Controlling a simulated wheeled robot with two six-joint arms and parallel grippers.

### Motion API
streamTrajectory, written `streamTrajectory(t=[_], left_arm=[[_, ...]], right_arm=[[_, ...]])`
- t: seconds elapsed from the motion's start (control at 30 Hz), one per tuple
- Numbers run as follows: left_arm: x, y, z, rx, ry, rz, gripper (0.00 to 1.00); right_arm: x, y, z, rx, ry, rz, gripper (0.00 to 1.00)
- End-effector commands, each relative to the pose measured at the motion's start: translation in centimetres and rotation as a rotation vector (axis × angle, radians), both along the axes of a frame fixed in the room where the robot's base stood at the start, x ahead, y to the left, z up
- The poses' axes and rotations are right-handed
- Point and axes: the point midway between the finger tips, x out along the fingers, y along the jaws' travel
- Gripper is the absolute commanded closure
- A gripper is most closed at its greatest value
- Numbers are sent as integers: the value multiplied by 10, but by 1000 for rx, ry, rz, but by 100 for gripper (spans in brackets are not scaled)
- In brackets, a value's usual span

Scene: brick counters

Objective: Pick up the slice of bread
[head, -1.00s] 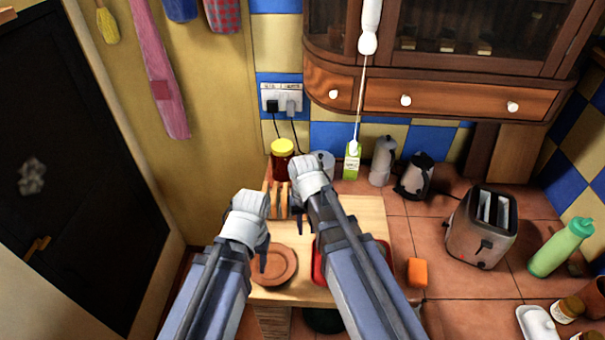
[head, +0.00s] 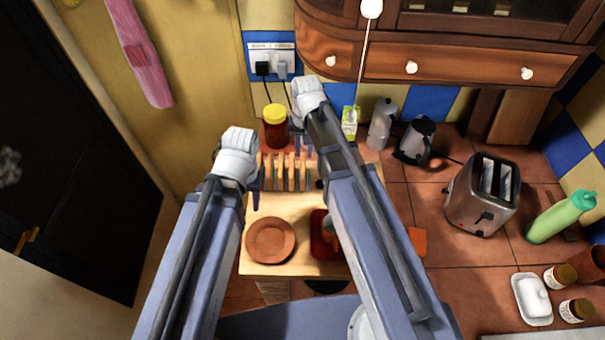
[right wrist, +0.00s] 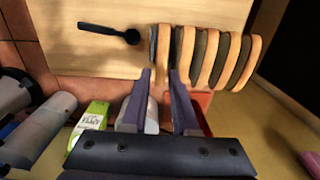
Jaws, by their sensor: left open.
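Several slices of bread (head: 290,172) stand upright in a row at the back of the wooden board; they also show in the right wrist view (right wrist: 208,60).
A brown plate (head: 271,241) and a red tray (head: 319,246), partly behind my right arm, lie on the board (head: 290,210). A yellow-lidded jar (head: 275,128) stands behind the bread. A green carton (head: 350,122), kettle (head: 416,140) and toaster (head: 484,195) stand to the right.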

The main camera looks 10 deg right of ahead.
Motion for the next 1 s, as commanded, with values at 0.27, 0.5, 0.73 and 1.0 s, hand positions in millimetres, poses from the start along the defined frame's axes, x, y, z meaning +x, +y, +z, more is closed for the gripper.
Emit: streamTrajectory(t=[0.27, 0.5, 0.73, 1.0], left_arm=[[0, 0, -8, 0, 0, -1, 50], [0, 0, -33, 0, 0, 0, 50], [0, 0, -57, 0, 0, 1, 50], [0, 0, -56, 0, 0, 2, 50]], right_arm=[[0, 0, -8, 0, 0, 1, 72], [-1, 2, -33, 0, 0, 1, 72], [-1, 3, -57, 0, 0, 1, 72], [-1, 3, -56, 0, 0, 1, 72]])
